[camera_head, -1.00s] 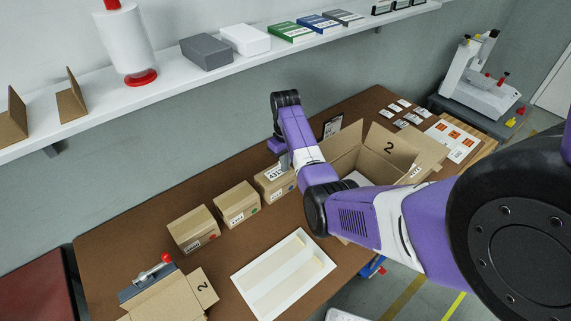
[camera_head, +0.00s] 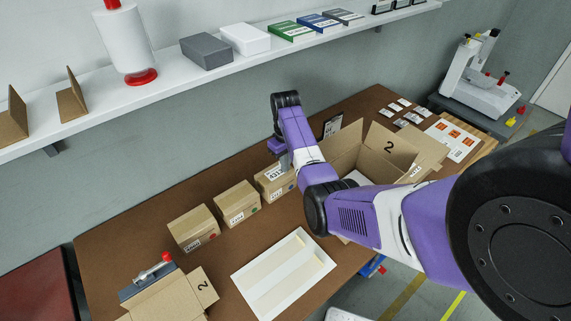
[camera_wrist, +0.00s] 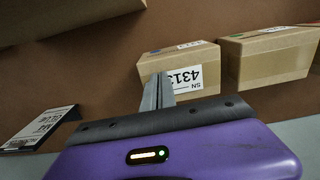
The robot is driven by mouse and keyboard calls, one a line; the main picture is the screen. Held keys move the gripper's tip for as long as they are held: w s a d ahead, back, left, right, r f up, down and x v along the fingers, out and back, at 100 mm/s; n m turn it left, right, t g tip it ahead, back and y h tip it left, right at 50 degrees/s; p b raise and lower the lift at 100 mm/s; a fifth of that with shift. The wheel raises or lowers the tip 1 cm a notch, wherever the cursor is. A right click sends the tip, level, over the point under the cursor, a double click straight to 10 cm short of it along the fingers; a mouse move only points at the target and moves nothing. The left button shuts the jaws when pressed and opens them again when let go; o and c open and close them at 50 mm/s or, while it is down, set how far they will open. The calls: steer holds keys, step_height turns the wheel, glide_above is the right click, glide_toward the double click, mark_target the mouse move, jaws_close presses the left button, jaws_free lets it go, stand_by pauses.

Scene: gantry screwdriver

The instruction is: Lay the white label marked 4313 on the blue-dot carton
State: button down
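The white label marked 4313 (camera_head: 275,173) is at the top of the third carton in the row, against my fingertips. In the wrist view the label (camera_wrist: 188,80) reads upside down, over the carton's top face. That carton (camera_wrist: 205,56) has a blue dot on its narrow face; in the head view the carton (camera_head: 273,188) is partly hidden by my arm. My gripper (camera_wrist: 158,92) has its fingers together at the label's edge and looks shut on it; it also shows in the head view (camera_head: 284,162). I cannot tell whether the label touches the carton all over.
A green-dot carton (camera_head: 236,204) and a red-dot carton (camera_head: 193,230) stand to the left. A large open box (camera_head: 350,150) is close on the right. A white sheet with pale strips (camera_head: 283,275) lies in front. A dark-edged card (camera_head: 333,126) stands behind.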

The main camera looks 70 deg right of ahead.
steer(key=c, duration=2.1)
jaws_free()
steer(key=o, duration=0.5)
steer(key=shift+r+b, duration=0.4)
steer(key=shift+r, duration=3.5)
